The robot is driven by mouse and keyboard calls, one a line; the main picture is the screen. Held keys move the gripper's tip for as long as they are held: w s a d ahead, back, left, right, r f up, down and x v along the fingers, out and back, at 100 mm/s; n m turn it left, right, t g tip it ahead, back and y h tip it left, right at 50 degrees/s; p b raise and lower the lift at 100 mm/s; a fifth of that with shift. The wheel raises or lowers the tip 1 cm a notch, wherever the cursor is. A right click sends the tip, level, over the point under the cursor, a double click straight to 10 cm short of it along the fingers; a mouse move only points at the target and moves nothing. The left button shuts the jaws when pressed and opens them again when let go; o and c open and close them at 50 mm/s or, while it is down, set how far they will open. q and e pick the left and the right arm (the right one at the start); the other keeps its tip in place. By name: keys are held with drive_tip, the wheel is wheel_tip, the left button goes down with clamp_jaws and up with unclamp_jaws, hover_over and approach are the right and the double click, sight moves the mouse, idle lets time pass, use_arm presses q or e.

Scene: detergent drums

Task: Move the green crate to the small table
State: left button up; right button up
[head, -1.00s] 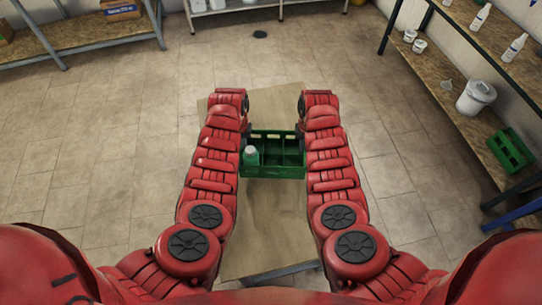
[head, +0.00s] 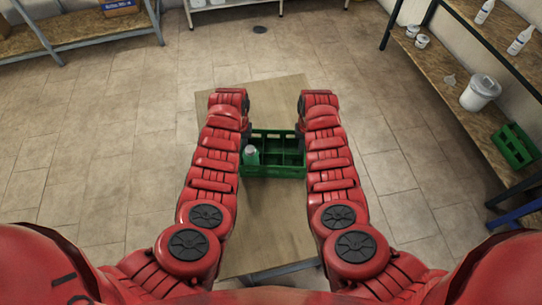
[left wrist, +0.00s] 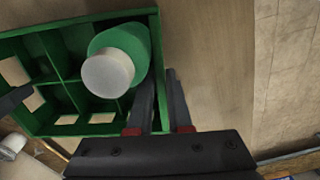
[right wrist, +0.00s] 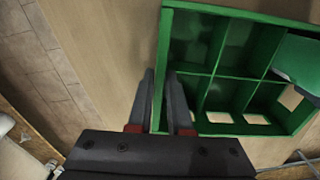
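The green crate (head: 273,171) is between my two arms, above or on a wooden table top (head: 265,225); I cannot tell if it touches. It has several compartments. A green bottle with a white cap (head: 250,155) stands in one at the left; the others look empty. My left gripper (left wrist: 160,88) has one finger inside and one outside the crate's left wall, closed on it. My right gripper (right wrist: 161,88) straddles the right wall the same way, closed on it. The crate looks level.
A shelf on the right holds a white bucket (head: 480,93), bottles and another green crate (head: 515,146). A shelf (head: 90,38) stands at the back left. Tiled floor around the table is clear, with a dark drain (head: 259,29) beyond it.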

use_arm(q)
drive_tip(key=o, duration=0.3)
drive_tip(key=shift+r, duration=0.2)
use_arm(e)
drive_tip(key=o, duration=0.3)
drive_tip(key=shift+r, duration=0.2)
use_arm(q)
drive_tip(key=shift+r, duration=0.15)
wheel_tip(320, 180, up, 12)
drive_tip(key=shift+f, duration=0.2)
use_arm(e)
wheel_tip(320, 180, up, 12)
drive_tip(key=shift+f, duration=0.1)
